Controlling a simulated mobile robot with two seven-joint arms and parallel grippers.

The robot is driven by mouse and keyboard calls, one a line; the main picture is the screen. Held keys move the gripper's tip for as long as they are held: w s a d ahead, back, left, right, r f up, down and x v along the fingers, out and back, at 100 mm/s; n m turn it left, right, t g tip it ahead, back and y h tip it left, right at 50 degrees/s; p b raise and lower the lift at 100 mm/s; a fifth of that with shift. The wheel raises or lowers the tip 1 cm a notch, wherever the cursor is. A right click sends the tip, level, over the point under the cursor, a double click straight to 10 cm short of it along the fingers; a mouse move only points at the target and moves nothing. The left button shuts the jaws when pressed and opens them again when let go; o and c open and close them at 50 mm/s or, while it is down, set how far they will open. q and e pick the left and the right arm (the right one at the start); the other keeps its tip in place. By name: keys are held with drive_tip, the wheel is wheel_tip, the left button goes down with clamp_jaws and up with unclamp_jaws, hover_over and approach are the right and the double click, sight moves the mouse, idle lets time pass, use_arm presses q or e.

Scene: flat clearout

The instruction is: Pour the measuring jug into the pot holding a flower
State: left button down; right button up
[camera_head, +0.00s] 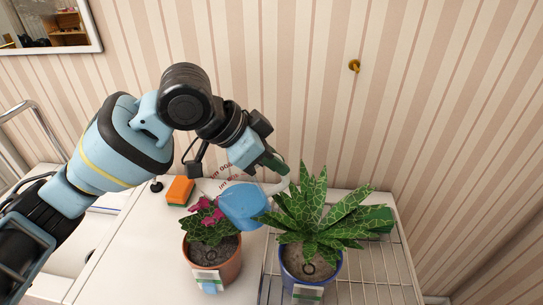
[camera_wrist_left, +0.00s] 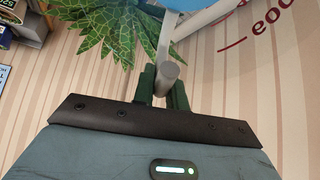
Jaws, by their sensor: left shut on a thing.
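The measuring jug (camera_head: 242,207) is clear with red markings and blue contents. It hangs above the pots and looks tilted, its blue part beside and partly over the pink flower. My left gripper (camera_head: 279,166) is shut on its pale handle, which also shows between the fingers (camera_wrist_left: 165,80) in the left wrist view. The pot holding a flower (camera_head: 228,268) is terracotta, with dark soil, green leaves and pink blooms. A light blue patch shows on its front below a label. I cannot tell whether liquid is leaving the jug. My right gripper is out of view.
A blue pot (camera_head: 316,271) with a large patterned leafy plant (camera_head: 318,215) stands close to the right, on a wire rack (camera_head: 380,272). An orange sponge (camera_head: 180,190) lies behind the flower pot. The white counter (camera_head: 135,250) is clear at left.

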sight(281, 184)
use_arm(q)
wheel_tip(281, 184, down, 3)
drive_tip(key=y, duration=0.1)
drive_tip(key=g+y, duration=0.1)
drive_tip(key=y, duration=0.1)
drive_tip(key=shift+f+y, duration=0.2)
drive_tip(key=shift+y, duration=0.1)
drive_tip(key=shift+r, duration=0.15)
